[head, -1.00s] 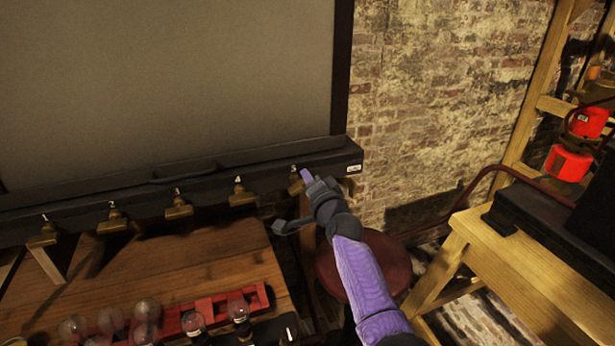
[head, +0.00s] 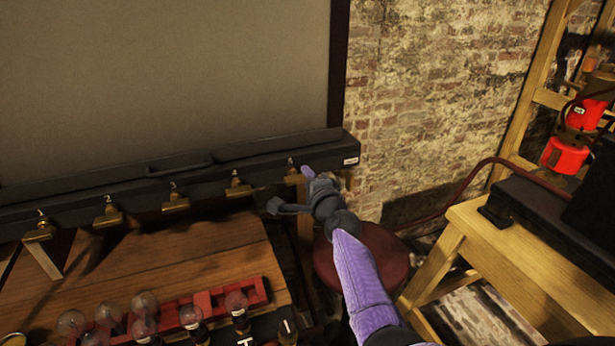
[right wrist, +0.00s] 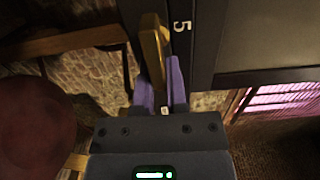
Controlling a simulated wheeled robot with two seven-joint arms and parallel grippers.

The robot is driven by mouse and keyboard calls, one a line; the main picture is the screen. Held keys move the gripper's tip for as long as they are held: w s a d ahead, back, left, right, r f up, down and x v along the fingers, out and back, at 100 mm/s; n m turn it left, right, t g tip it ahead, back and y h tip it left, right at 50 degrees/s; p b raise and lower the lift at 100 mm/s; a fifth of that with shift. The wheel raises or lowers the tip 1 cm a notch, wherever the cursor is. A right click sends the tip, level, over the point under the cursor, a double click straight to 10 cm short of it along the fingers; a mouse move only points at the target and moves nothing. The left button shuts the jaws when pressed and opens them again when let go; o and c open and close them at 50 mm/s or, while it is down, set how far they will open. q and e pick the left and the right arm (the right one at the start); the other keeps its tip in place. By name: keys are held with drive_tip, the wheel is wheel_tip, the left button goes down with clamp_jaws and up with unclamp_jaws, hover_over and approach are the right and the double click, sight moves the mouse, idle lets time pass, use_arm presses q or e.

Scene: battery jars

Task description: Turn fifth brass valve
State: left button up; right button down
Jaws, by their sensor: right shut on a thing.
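The fifth brass valve (head: 292,179) sits at the right end of the black rail, partly hidden behind my right gripper in the head view. My right gripper (head: 307,172) reaches it from the lower right. In the right wrist view, the purple fingers of my right gripper (right wrist: 162,92) are closed around the lower end of the brass handle (right wrist: 152,50). The handle stands beside the white number 5 on the dark rail. Several other brass valves, such as the fourth (head: 238,187), line the rail to the left. My left gripper is not in view.
A wooden table (head: 200,250) with a red rack (head: 258,291) and several glass bulbs stands below the rail. A round dark red stool (head: 360,270) is under my right arm. A wooden bench (head: 480,225) with a black box stands right.

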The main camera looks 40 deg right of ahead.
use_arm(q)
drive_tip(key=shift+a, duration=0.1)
use_arm(e)
drive_tip(key=c, duration=0.7)
unclamp_jaws()
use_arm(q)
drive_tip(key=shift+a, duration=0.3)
use_arm(e)
drive_tip(key=shift+o, duration=0.2)
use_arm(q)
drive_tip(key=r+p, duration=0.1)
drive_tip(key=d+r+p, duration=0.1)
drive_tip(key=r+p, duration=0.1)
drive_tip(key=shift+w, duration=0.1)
use_arm(e)
drive_tip(key=v, duration=1)
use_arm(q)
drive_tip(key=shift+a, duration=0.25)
use_arm(e)
drive_tip(key=shift+d, duration=0.1)
